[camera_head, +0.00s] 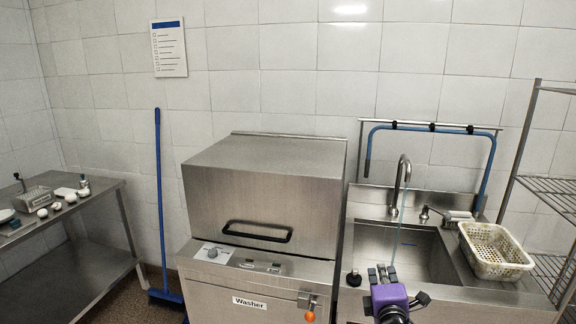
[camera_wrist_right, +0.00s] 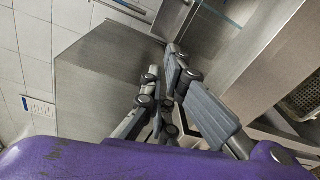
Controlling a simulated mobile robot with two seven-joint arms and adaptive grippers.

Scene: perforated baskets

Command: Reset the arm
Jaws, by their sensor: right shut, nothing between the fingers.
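My right gripper (camera_head: 382,272) is in the lower right of the head view, in front of the sink's front edge, with my purple wrist behind it. In the right wrist view its grey fingers (camera_wrist_right: 163,98) are closed together with nothing held between them. My left gripper is not in the head view. The fingers are clear of the washer and the basket in the head view.
A steel washer (camera_head: 262,190) with a black handle stands at centre. The sink (camera_head: 400,250) with a tap (camera_head: 405,170) is right of it. A perforated basket (camera_head: 495,252) rests on the sink's right side. A wire rack (camera_head: 550,190) stands far right, a side table (camera_head: 75,222) far left.

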